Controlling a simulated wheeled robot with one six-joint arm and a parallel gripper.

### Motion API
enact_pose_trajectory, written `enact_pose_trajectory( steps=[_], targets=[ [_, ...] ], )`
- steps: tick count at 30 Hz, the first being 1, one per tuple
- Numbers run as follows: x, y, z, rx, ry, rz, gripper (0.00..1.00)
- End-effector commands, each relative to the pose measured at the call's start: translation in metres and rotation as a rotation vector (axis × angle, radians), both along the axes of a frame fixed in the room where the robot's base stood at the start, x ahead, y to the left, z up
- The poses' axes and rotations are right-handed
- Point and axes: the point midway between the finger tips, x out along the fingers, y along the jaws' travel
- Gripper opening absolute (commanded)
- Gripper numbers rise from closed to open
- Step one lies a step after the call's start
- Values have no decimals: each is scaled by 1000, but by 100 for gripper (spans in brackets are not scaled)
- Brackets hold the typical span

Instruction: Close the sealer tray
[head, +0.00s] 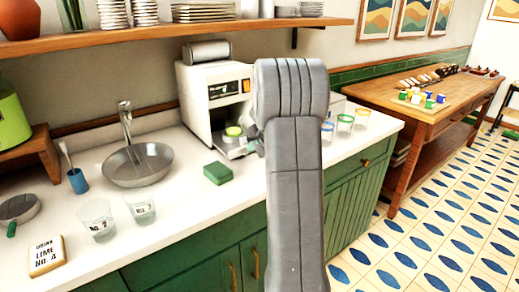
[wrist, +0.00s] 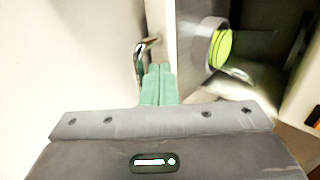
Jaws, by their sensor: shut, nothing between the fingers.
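The white sealer (head: 196,100) stands on the counter, partly behind my arm. Its grey tray (head: 232,153) sticks out at the front opening, with a green-topped cup (head: 233,131) in it. In the wrist view the cup's green top (wrist: 224,46) shows inside a grey ring (wrist: 208,42), right of my fingers. My gripper (wrist: 159,68) has green fingers pressed together, with nothing between them. A curved chrome bar (wrist: 144,52) is just beyond the fingertips; I cannot tell whether they touch. In the head view my arm hides most of the gripper and the sealer's right side.
A green sponge (head: 217,173) lies on the counter left of my arm. Several coloured-rim glasses (head: 345,123) stand right of my arm.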

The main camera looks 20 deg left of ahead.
Motion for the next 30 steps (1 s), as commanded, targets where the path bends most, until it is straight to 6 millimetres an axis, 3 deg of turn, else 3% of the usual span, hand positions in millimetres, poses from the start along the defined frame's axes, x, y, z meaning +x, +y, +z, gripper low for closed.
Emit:
enact_pose_trajectory(
  steps=[6,12,21,30],
  targets=[
    [31,41,4,-2,1,2,0],
    [52,68,3,-1,0,2,0],
    [66,85,1,0,-1,-1,0],
    [68,87,2,3,-5,-1,0]
  ],
)
